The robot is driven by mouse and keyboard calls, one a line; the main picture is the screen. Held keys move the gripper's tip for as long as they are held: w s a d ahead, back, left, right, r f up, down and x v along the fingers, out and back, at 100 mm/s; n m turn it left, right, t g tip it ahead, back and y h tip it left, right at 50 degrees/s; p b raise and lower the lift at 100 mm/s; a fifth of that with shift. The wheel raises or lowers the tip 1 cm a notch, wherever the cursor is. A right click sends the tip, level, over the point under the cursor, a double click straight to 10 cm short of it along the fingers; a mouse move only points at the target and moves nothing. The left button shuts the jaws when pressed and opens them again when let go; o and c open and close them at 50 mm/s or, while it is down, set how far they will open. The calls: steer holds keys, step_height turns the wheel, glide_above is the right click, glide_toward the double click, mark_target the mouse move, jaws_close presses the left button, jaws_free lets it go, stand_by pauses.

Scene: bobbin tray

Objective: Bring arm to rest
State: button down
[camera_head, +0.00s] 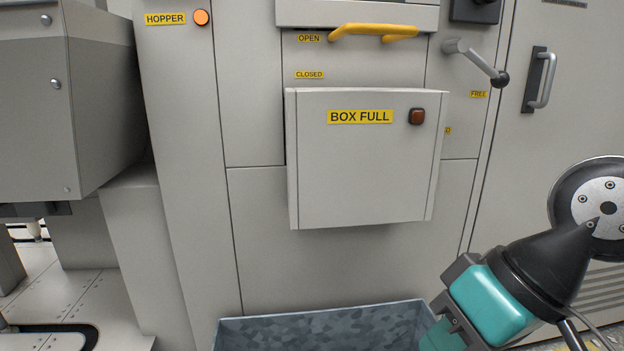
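My arm comes in from the right edge, with a dark round joint and a black tapered link. My gripper (482,306), teal and dark grey, is at the lower right, pointing down and left. It is beside the right end of a grey-blue box. Its fingertips are not clearly visible, so I cannot tell whether it is open or shut or whether it holds anything.
The grey-blue box (320,328) stands low against the machine, cut off by the bottom edge. Above it a light grey panel labelled BOX FULL (345,190) juts out. A yellow handle (372,31), a black-knobbed lever (475,60) and a door handle (541,80) stick out higher up.

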step_height(320, 180, up, 34)
steer(key=s+d+n+g+h+p, duration=0.1)
steer(key=s+d+n+p, duration=0.1)
steer(key=p, duration=3.3)
steer(key=shift+s+d+r, duration=0.15)
steer(key=shift+s+r, duration=0.05)
steer(key=shift+s, duration=0.1)
